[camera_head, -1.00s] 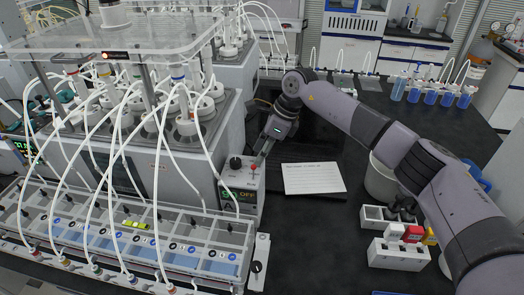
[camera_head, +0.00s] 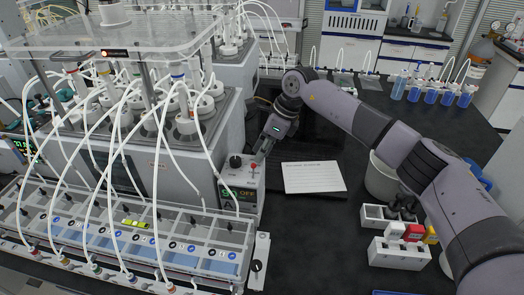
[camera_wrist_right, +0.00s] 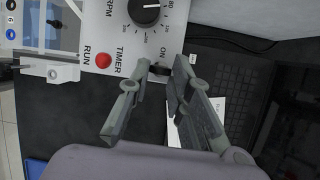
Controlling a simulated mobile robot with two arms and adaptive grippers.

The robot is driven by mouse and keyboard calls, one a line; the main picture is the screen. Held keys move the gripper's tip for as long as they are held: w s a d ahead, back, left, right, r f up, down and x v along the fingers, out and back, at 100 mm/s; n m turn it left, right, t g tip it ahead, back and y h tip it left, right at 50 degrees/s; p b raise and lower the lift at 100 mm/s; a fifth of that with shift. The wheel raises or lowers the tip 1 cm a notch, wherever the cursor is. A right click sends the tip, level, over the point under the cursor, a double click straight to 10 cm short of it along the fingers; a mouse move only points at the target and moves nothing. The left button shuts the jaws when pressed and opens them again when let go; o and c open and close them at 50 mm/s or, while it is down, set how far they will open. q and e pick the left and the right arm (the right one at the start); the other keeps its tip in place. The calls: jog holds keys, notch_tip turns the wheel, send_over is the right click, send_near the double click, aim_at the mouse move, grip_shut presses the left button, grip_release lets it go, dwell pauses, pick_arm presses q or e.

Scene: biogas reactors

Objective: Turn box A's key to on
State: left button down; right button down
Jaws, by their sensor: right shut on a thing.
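A small dark key (camera_wrist_right: 160,70) sits beside ON, between my right fingertips. My right gripper (camera_head: 260,158) is at the box's right side, shut on the key. My left gripper is not in view.
A white sheet (camera_head: 313,177) lies on the black bench right of the box. White tubes hang over the reactor unit (camera_head: 150,140) to the left. A white rack (camera_head: 398,253) and a pale round container (camera_head: 381,180) stand near my right arm.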

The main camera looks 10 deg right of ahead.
jog(key=m+t+b, duration=0.1)
jog(key=m+b, duration=0.1)
jog(key=m+t+h+b, duration=0.1)
jog(key=m+b, duration=0.1)
jog(key=m, duration=0.1)
jog(key=shift+s+a+f, duration=0.15)
jog(key=shift+a, duration=0.05)
jog(key=m+h+b, duration=0.1)
jog(key=m+b, duration=0.1)
jog(key=m+h+b, duration=0.1)
jog(key=m+b, duration=0.2)
jog(key=m+t+b, duration=0.1)
jog(key=m+b, duration=0.1)
jog(key=shift+s+a+m+h+b, duration=0.15)
jog(key=shift+a+m+h+b, duration=0.15)
jog(key=shift+m+h, duration=0.1)
jog(key=shift+a+m+h+b, duration=0.1)
jog(key=shift+m+h+b, duration=0.3)
jog(key=shift+m+b, duration=0.65)
jog(key=shift+r+m+h+b, duration=0.2)
jog(key=shift+m+h+b, duration=0.35)
jog(key=shift+m, duration=0.6)
jog(key=c, duration=1.4)
grip_release()
jog(key=shift+c, duration=0.2)
